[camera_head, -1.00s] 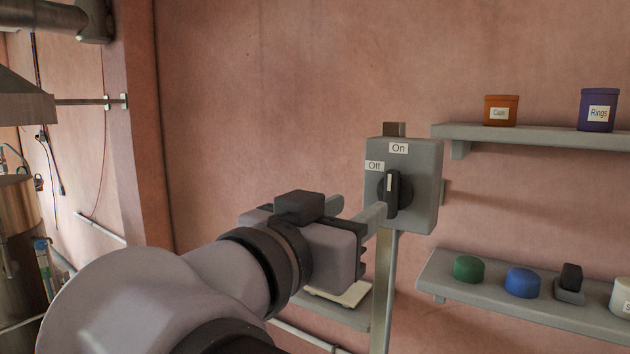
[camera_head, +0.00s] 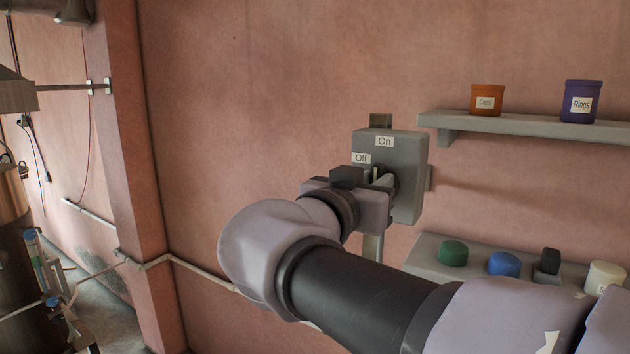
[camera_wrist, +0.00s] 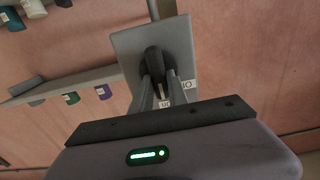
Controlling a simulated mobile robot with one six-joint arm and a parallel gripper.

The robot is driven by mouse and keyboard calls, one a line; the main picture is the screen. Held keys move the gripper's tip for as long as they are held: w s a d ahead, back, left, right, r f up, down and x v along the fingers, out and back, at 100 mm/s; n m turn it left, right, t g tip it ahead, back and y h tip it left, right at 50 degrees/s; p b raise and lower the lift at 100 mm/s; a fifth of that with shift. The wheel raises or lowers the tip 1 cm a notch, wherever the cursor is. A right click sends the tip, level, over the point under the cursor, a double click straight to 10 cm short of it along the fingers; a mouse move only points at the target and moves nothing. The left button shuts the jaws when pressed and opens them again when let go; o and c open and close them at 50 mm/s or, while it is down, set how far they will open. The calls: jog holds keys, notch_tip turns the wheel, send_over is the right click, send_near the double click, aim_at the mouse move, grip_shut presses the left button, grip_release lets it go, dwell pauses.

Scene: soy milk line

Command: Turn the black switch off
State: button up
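The black switch (camera_head: 391,180) is a rotary knob on a grey box (camera_head: 408,160) fixed to the pink wall. An "On" label (camera_head: 384,141) sits at the top of the box and an "Off" label (camera_head: 361,158) at its upper left. My gripper (camera_head: 380,178) is at the front of the box and hides part of the knob. In the wrist view, the fingers of my gripper (camera_wrist: 158,88) stand apart on either side of the black knob (camera_wrist: 155,60). I cannot tell whether they touch it. The knob's exact angle is partly hidden.
An upper shelf (camera_head: 530,127) right of the box holds an orange jar (camera_head: 487,99) and a purple jar (camera_head: 580,103). A lower shelf (camera_head: 425,263) holds green, blue, black and white items. A pipe (camera_head: 200,274) runs low along the wall. The wall left of the box is bare.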

grip_shut()
jog(key=shift+b, duration=0.35)
jog(key=shift+w+a+f+n+b, duration=0.15)
jog(key=shift+n+b, duration=0.85)
jog(key=shift+n, duration=2)
jog(key=shift+w+a+f+n+b, duration=0.15)
jog(key=shift+n+b, duration=0.8)
jog(key=shift+n, duration=2.05)
jog(key=shift+w+a+f+n+b, duration=0.2)
jog(key=shift+n+b, duration=0.8)
jog(key=shift+n, duration=2)
jog(key=shift+s, duration=0.15)
jog(key=o, duration=0.8)
grip_release()
